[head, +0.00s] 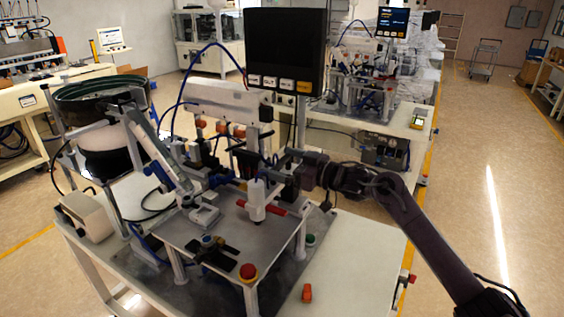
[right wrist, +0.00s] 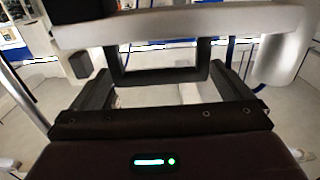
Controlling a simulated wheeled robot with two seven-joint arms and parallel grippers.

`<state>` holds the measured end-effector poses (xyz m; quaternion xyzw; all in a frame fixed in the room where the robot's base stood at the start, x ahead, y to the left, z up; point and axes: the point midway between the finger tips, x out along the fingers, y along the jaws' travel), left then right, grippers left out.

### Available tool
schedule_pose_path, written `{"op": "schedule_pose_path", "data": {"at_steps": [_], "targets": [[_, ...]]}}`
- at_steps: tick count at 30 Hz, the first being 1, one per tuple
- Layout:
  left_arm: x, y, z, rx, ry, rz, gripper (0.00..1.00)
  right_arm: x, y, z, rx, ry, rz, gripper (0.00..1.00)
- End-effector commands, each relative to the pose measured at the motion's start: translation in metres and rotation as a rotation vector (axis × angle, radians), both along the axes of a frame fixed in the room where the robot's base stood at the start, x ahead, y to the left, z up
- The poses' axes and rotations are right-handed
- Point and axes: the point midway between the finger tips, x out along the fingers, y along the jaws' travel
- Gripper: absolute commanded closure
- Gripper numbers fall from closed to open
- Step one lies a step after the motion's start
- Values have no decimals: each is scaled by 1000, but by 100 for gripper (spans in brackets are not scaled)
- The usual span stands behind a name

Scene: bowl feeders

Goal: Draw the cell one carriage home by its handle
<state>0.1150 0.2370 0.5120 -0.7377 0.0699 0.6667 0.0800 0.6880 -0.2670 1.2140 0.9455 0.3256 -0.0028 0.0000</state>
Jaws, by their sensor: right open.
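My right gripper (head: 292,167) reaches in from the right to the side of the front cell, below its dark panel. In the right wrist view its two dark fingers (right wrist: 163,82) stand wide apart. A black U-shaped handle (right wrist: 166,77) spans the gap between them, with no clear grip on it. The handle hangs from a pale grey bar (right wrist: 185,27), which seems to be part of the carriage. In the head view I cannot make out the handle behind my gripper and the cell parts. My left gripper is not in view.
The front cell's table (head: 365,250) has free room at its right. A bowl feeder (head: 100,105) stands at the left. A red stop button (head: 248,271) and a green button (head: 310,240) sit at the front. A similar cell with a lit screen (head: 393,22) stands behind.

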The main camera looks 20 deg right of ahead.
Motion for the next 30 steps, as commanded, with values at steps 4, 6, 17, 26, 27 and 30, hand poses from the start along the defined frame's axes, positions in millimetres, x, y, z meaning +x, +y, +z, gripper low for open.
{"op": "schedule_pose_path", "data": {"at_steps": [4,6,17,26,27,30], "targets": [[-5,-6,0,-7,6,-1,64,0,0,1,0,-2,0,0],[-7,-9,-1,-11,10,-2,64,0,0,1,1,-3,-1,0],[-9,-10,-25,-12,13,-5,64,-38,-30,-4,-1,-2,-2,0],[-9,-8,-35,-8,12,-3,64,-63,-50,0,1,-3,-2,0],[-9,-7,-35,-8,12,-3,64,-64,-50,0,2,-2,-2,0],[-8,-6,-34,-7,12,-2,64,-64,-50,1,2,-2,-2,0]]}}
